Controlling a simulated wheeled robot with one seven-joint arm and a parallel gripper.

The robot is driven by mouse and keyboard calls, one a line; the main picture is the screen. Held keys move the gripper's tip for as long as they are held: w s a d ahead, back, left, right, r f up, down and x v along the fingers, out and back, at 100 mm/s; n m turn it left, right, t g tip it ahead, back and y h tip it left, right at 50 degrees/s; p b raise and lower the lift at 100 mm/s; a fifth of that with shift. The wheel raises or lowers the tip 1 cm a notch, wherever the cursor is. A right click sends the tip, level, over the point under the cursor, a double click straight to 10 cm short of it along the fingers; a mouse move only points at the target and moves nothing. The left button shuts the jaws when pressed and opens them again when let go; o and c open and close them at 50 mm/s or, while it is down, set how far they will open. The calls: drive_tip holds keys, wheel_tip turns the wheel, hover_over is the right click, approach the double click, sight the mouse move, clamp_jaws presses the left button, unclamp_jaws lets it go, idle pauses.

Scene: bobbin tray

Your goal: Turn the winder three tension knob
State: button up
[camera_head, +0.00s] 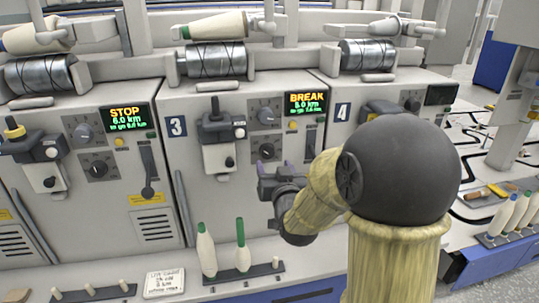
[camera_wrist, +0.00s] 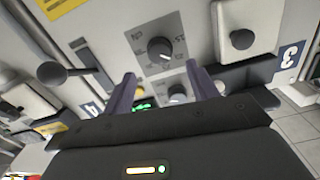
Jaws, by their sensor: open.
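My gripper (camera_head: 274,169) is open and empty, in front of the panel just below the lower knob. In the wrist view, which is upside down, my gripper (camera_wrist: 160,69) has its fingers apart, with the lower knob (camera_wrist: 159,50) ahead between their tips. The upper knob (camera_wrist: 177,93) shows between the fingers, partly hidden. The dial lettering is too small to tell which is tension.
A lever (camera_head: 148,190) stands left, on the neighbouring STOP winder. Winder three's yarn unit (camera_head: 217,135) protrudes left of the knobs. White bobbins (camera_head: 206,250) stand on the ledge below. My arm hides part of winder four.

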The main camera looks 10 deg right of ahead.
sight(268, 154)
drive_tip(key=w+b, duration=0.1)
drive_tip(key=w, duration=0.6)
drive_tip(key=c, duration=1)
drive_tip(key=shift+n, duration=0.4)
drive_tip(key=n+b, duration=0.1)
drive_tip(key=n, duration=0.3)
drive_tip(key=shift+a+b, duration=0.1)
drive_tip(key=shift+b, duration=0.25)
drive_tip(key=n, duration=0.5)
drive_tip(key=shift+f+b, duration=0.1)
drive_tip(key=shift+b, duration=0.3)
